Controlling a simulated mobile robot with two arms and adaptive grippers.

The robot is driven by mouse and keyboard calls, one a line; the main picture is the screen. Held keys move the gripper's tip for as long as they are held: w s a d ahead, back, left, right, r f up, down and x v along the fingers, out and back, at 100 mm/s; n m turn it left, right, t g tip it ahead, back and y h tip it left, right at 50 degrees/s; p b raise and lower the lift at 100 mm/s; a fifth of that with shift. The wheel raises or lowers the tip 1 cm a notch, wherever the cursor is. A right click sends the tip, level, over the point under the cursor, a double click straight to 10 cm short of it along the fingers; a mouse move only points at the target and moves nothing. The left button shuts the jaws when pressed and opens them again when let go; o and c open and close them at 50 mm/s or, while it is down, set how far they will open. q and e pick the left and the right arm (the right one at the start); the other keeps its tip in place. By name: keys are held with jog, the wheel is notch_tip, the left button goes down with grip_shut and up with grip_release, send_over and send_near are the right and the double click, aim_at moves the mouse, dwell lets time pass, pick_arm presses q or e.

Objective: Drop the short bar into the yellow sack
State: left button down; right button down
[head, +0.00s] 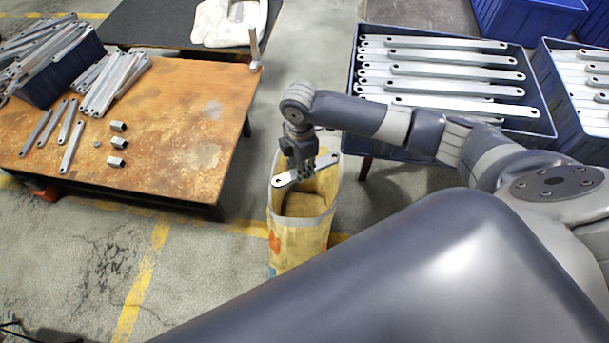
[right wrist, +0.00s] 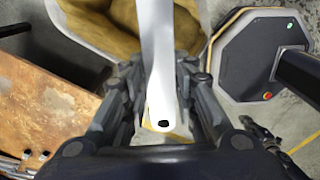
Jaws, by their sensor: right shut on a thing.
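The short bar (head: 292,177) is a flat, pale metal strip with a hole near each end. My right gripper (head: 306,170) is shut on it and holds it over the open mouth of the yellow sack (head: 300,240). In the right wrist view the bar (right wrist: 160,70) runs between the fingers of my right gripper (right wrist: 160,95), with the sack's yellow inside (right wrist: 110,25) behind it. The gripper and arm hide part of the sack's rim. The sack stands upright on the floor.
A rusty worktable (head: 170,130) at left bears loose bars, small blocks and a blue bin (head: 55,75) of bars. Blue crates of long bars stand at right, the nearer one (head: 545,128) close to my right arm. Grey floor (head: 200,260) is free around the sack.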

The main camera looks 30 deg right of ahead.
jog(key=shift+w+d+r+n, duration=0.1)
jog(key=shift+w+d+n, duration=0.15)
jog(key=shift+w+n, duration=0.35)
jog(key=shift+w, duration=0.15)
notch_tip(320, 180, down, 6)
jog(key=b, duration=0.6)
jog(key=c, duration=1.2)
grip_release()
notch_tip(320, 180, up, 12)
